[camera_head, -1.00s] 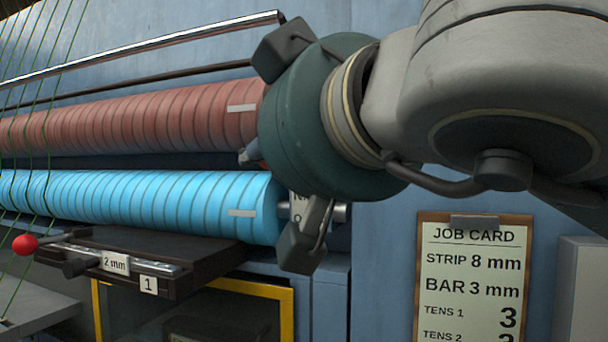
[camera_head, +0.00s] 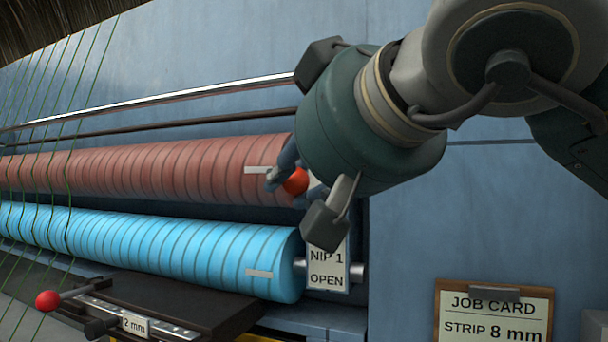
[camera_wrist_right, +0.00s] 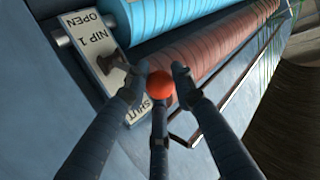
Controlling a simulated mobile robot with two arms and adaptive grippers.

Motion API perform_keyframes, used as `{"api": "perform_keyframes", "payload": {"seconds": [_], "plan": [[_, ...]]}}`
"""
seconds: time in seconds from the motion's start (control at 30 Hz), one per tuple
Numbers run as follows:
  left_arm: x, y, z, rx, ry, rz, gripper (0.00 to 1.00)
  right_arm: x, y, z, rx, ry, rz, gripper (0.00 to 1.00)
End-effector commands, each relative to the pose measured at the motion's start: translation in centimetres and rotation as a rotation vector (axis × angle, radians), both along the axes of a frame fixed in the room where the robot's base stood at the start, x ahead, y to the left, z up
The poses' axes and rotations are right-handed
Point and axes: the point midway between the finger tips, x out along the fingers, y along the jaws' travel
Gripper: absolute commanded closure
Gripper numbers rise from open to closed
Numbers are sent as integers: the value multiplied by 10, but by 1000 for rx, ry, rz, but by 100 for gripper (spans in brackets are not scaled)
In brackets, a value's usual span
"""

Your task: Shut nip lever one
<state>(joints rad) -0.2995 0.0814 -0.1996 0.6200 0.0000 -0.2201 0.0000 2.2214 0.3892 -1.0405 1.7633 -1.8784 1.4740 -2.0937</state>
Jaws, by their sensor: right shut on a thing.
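The nip lever's red ball knob (camera_head: 296,181) shows between the fingers of my right gripper (camera_head: 292,182), by the right end of the red roller. In the right wrist view my gripper (camera_wrist_right: 158,88) is shut on this red knob (camera_wrist_right: 160,85), with three fingers around it. The white nip plate (camera_head: 327,268) reads "NIP 1 OPEN" at its lower end; its upper part is hidden behind my gripper. In the right wrist view the plate (camera_wrist_right: 88,30) also shows "SHUT" at its other end, close beside the knob. The lever arm is mostly hidden. My left gripper is not in view.
The red-brown roller (camera_head: 150,170) lies above the blue roller (camera_head: 150,245), with a metal bar (camera_head: 150,100) above both. A second red knob (camera_head: 48,300) stands by the "2 mm" scale at lower left. A job card (camera_head: 494,315) hangs at lower right.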

Motion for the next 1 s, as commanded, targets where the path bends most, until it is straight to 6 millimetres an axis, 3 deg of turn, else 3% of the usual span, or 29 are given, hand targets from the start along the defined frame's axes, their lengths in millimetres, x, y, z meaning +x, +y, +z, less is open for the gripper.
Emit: {"api": "perform_keyframes", "payload": {"seconds": [0.03, 0.37, 0.4, 0.5, 0.83, 1.0], "plan": [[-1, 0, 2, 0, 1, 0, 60, 1, -2, 10, 12, -20, -1, 100], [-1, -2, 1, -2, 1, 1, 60, 1, -2, 10, 11, -18, -1, 100], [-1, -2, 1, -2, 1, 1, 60, 1, -2, 10, 11, -18, -1, 73], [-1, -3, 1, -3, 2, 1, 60, 1, -2, 9, 10, -17, -3, 56], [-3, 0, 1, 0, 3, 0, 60, -1, -3, 6, 6, -10, -3, 56], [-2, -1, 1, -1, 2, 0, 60, -20, -13, 13, 6, -13, -3, 56]]}}
